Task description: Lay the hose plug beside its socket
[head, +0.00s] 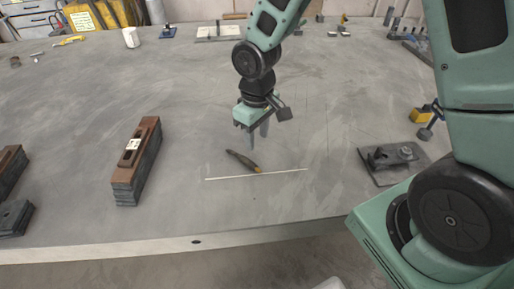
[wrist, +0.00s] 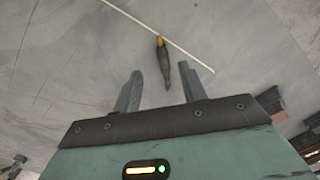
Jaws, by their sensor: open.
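A dark, tapered piece with an orange end (head: 243,161) lies on the grey table, just behind a thin white line; it looks like the hose plug, though I cannot be sure. In the wrist view the same piece (wrist: 163,65) lies beyond my fingertips, its dark end towards the gap between them and its orange end near the line. My gripper (head: 259,138) is open and empty, pointing down above and slightly behind it; it also shows in the wrist view (wrist: 160,82). A dark plate with a metal fitting (head: 390,160) sits to the right; I cannot tell whether it is the socket.
A brown-topped dark stack (head: 138,162) stands on the left, with more dark pieces (head: 14,215) at the left edge. A yellow block (head: 421,115) is at the right near my arm. Small items line the back. The table's middle is mostly clear.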

